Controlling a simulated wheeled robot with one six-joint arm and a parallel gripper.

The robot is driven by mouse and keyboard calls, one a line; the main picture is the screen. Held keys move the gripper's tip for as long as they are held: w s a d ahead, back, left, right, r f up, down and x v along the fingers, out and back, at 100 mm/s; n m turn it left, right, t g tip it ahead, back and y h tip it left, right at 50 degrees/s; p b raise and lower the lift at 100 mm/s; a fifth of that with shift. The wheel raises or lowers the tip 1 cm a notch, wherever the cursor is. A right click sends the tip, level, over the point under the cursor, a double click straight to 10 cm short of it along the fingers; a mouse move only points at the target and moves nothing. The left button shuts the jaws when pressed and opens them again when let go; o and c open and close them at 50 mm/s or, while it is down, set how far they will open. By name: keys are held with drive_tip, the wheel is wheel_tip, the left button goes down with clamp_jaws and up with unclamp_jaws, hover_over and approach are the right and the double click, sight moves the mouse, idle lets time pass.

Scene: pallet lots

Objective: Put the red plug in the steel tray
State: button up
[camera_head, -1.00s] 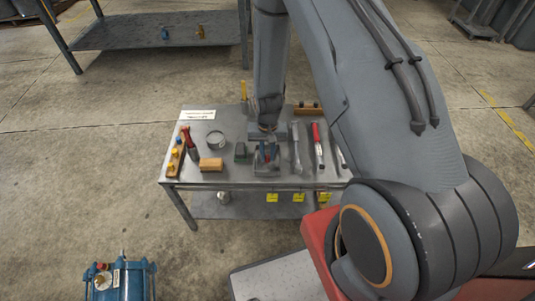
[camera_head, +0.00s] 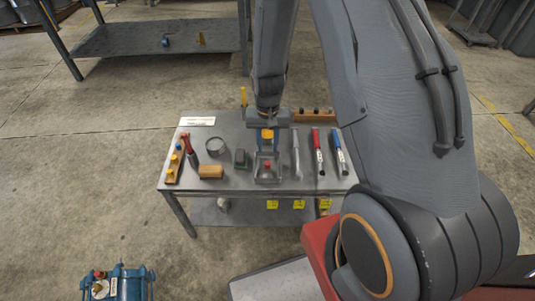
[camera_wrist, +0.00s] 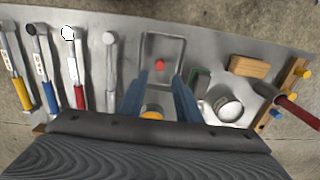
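The red plug (camera_head: 267,163) lies inside the steel tray (camera_head: 268,180) at the front middle of the table. Both also show in the wrist view, where the plug (camera_wrist: 160,64) is on the floor of the tray (camera_wrist: 146,45). My gripper (camera_head: 267,149) is just behind and above the plug, apart from it. In the wrist view its two blue fingers (camera_wrist: 158,84) are spread with nothing gripped at their tips. A yellow-orange object (camera_wrist: 152,111) shows between the fingers near the palm; its lower part is hidden.
Left of the tray are a green-topped block (camera_head: 240,158), a wooden block (camera_head: 211,171), a round tin (camera_head: 215,145) and a red-handled tool (camera_head: 188,145). Wooden plug racks (camera_head: 173,165) stand at the left and back edges.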

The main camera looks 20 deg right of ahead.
drive_tip(key=s+r+n, duration=0.3)
drive_tip(key=s+r, duration=1.5)
drive_tip(key=r, duration=0.5)
drive_tip(key=shift+s+d, duration=0.3)
drive_tip(key=shift+d, duration=0.05)
drive_tip(key=shift+r, duration=0.1)
drive_tip(key=shift+a+r+n+p, duration=0.3)
drive_tip(key=shift+a+p, duration=0.15)
drive_tip(key=shift+a, duration=0.2)
drive_tip(key=shift+s, duration=0.1)
